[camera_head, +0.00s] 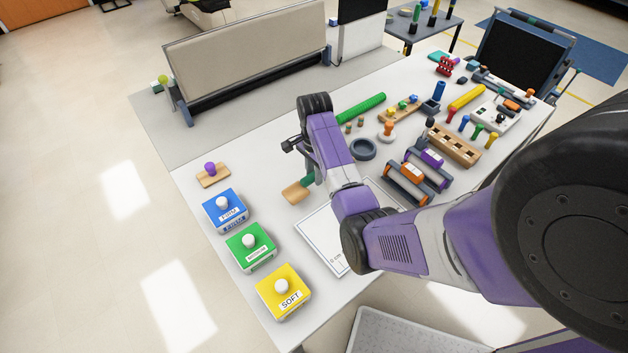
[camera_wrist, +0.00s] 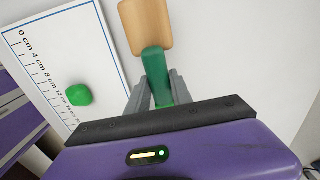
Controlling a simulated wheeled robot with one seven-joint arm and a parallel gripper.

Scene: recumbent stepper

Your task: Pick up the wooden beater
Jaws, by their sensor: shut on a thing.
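The wooden beater (camera_head: 296,192) has a flat tan wooden head and a green handle. In the wrist view its head (camera_wrist: 146,27) points away from me at the top, and its green handle lies between my two grey fingers. My gripper (camera_wrist: 158,100) is shut on the green handle. In the head view my gripper (camera_head: 308,172) is over the table's left part, mostly hidden by my own wrist. I cannot tell whether the beater is touching the table or raised.
A white measuring board (camera_head: 330,243) lies beside the beater; a green blob (camera_wrist: 78,95) is on it. Blue (camera_head: 225,212), green (camera_head: 251,248) and yellow (camera_head: 284,293) blocks line the table's left edge. A knobbed wooden piece (camera_head: 212,178) sits left. Rollers and pegs crowd the right.

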